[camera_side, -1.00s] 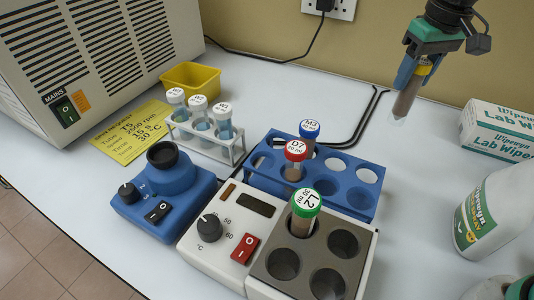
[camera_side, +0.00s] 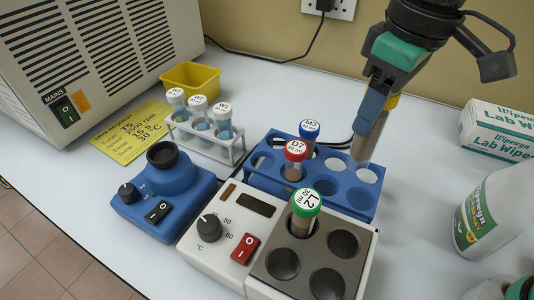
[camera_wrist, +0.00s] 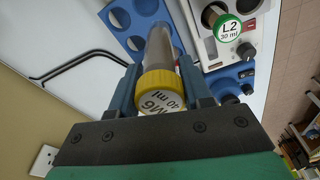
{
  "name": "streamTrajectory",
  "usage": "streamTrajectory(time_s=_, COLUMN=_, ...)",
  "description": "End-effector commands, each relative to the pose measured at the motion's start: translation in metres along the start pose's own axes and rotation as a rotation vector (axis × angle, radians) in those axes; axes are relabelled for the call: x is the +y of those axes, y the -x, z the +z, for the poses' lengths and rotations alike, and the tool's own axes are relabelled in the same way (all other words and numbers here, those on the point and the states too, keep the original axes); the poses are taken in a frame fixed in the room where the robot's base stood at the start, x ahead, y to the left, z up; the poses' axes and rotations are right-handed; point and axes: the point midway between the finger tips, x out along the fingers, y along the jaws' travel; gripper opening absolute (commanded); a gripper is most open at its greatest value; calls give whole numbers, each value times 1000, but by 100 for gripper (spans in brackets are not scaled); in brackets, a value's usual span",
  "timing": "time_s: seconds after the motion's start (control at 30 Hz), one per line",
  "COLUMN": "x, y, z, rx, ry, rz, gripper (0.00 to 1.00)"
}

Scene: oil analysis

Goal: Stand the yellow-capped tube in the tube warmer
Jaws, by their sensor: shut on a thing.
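My gripper (camera_side: 377,101) is shut on the yellow-capped tube (camera_side: 366,140), just below its cap. It holds the tube, tilted slightly in the side view, above the right end of the blue rack. In the wrist view the yellow cap (camera_wrist: 159,82) sits between the blue fingers, with part of its label readable as "40 ml". The tube warmer (camera_side: 376,232) is the white unit with a grey block at the front. One block hole holds the green-capped L2 tube (camera_side: 306,204); the other three holes are empty.
The blue rack (camera_side: 236,176) holds the red-capped D7 tube (camera_side: 294,152) and blue-capped M3 tube (camera_side: 309,130). A blue mixer (camera_side: 182,192) stands left of the warmer. A white bottle (camera_side: 490,215) and wipes box (camera_side: 500,130) stand at right.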

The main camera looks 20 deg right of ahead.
Motion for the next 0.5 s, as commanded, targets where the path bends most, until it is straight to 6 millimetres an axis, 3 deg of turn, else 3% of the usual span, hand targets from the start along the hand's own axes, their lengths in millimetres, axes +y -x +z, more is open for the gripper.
streamTrajectory(time_s=0.03, x=-20, y=4, z=8, rx=0, ry=69, rz=-8, gripper=0)
streamTrajectory(time_s=0.1, x=-40, y=8, z=17, rx=0, ry=143, rz=-17, gripper=0)
streamTrajectory(time_s=0.2, x=-59, y=12, z=29, rx=0, ry=220, rz=-27, gripper=0)
streamTrajectory(time_s=0.5, x=-75, y=8, z=41, rx=0, ry=285, rz=-35, gripper=0)
